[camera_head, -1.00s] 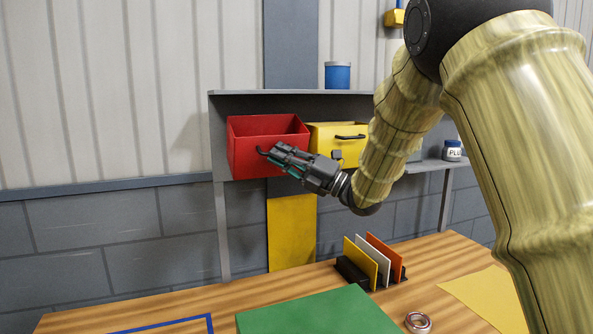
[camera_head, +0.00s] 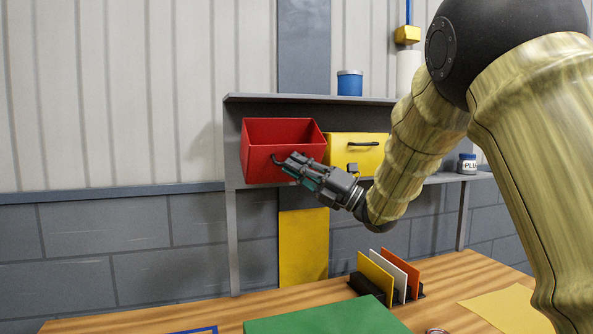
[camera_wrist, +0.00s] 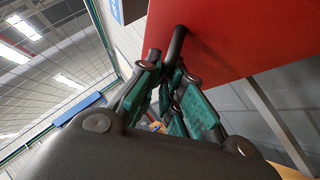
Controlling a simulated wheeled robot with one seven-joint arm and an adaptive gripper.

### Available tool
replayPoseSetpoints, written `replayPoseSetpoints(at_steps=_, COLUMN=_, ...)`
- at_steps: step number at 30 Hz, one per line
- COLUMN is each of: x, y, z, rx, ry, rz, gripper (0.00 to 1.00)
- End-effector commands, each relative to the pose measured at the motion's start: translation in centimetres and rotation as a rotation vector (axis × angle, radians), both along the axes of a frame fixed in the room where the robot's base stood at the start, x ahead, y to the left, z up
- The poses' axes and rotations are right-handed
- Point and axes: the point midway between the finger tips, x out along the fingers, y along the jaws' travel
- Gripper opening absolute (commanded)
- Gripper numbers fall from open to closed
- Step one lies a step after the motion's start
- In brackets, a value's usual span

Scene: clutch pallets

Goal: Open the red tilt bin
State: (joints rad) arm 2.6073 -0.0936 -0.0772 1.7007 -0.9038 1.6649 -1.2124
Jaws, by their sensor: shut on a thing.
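The red tilt bin (camera_head: 262,160) sits in the left part of the grey shelf unit, tilted forward with its open top and inside showing. My gripper (camera_head: 288,165) is at its front face, shut on the bin's dark handle. In the wrist view the handle (camera_wrist: 178,43) stands out from the red bin's front (camera_wrist: 235,35), with the green-padded fingers (camera_wrist: 168,80) closed around it. The fingers hide part of the handle.
A yellow bin (camera_head: 342,150) with a dark handle is right beside the red one, partly behind my arm. A blue can (camera_head: 349,84) stands on the shelf top (camera_head: 290,98). Below are upright coloured panels (camera_head: 392,275) and a green mat (camera_head: 325,318) on the wooden table.

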Motion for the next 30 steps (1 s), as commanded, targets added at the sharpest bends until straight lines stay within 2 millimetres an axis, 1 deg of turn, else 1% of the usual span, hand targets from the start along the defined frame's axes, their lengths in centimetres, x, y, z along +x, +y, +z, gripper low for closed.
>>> replayPoseSetpoints(at_steps=12, x=0.0, y=0.0, z=-0.2, rx=-0.001, ry=0.002, rz=0.0, gripper=0.0)
replayPoseSetpoints(at_steps=13, x=0.0, y=0.0, z=-0.2, rx=-0.001, ry=0.002, rz=0.0, gripper=0.12)
replayPoseSetpoints(at_steps=14, x=0.0, y=0.0, z=-0.2, rx=-0.001, ry=0.002, rz=-0.001, gripper=0.18)
replayPoseSetpoints(at_steps=24, x=0.0, y=-0.1, z=-0.1, rx=0.0, ry=0.001, rz=0.0, gripper=0.18)
replayPoseSetpoints(at_steps=26, x=-0.1, y=-0.3, z=-0.3, rx=0.0, ry=0.002, rz=-0.001, gripper=0.18)
replayPoseSetpoints(at_steps=30, x=-0.5, y=-1.5, z=-0.9, rx=0.0, ry=0.004, rz=-0.002, gripper=0.18)
